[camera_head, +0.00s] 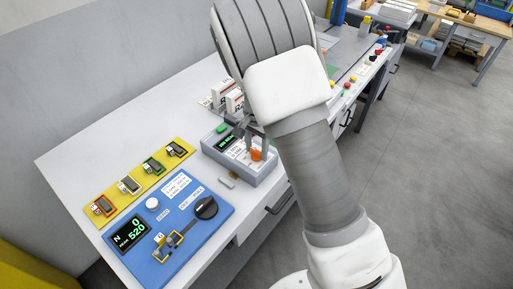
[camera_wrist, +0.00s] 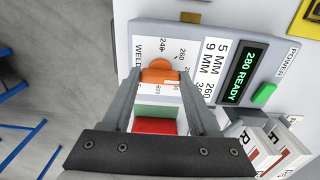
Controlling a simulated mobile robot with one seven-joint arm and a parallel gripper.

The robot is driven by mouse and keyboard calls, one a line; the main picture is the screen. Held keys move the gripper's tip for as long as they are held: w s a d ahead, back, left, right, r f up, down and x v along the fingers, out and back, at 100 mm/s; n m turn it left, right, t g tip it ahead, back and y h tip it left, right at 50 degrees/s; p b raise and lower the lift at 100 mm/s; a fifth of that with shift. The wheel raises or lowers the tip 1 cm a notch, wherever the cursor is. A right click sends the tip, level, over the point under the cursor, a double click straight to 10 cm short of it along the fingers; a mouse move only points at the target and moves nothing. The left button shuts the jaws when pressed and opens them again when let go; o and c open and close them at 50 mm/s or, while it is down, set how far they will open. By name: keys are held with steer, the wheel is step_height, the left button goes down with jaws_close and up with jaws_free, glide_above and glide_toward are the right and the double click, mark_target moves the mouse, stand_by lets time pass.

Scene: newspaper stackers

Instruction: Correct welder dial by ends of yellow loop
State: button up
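The welder (camera_head: 240,160) is a grey box on the bench with a green display (camera_wrist: 248,72) reading 280 READY. Its orange dial (camera_wrist: 160,72) sits over a printed scale; it also shows in the head view (camera_head: 257,154). My gripper (camera_wrist: 161,74) has a fingertip on each side of the dial, close to its edges; whether they press on it is unclear. In the head view my arm covers the area right of the welder. A yellow loop (camera_head: 164,248) sits on the blue tester (camera_head: 205,232), whose display (camera_head: 131,234) shows 0 and 520.
A yellow strip (camera_head: 108,209) with several small clips lies behind the blue tester. White boxes (camera_head: 234,99) stand behind the welder, and a green button (camera_wrist: 264,94) is beside its display. The bench (camera_head: 85,150) is bare at the left rear. Red and green blocks show between my fingers.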

steer(key=c, duration=0.6)
steer(key=n+b, duration=0.1)
steer(key=n, duration=0.3)
steer(key=shift+n+b, duration=0.3)
steer(key=shift+b, duration=0.05)
steer(key=shift+n+b, duration=0.55)
steer(key=shift+n, duration=1.55)
steer(key=o, duration=1.4)
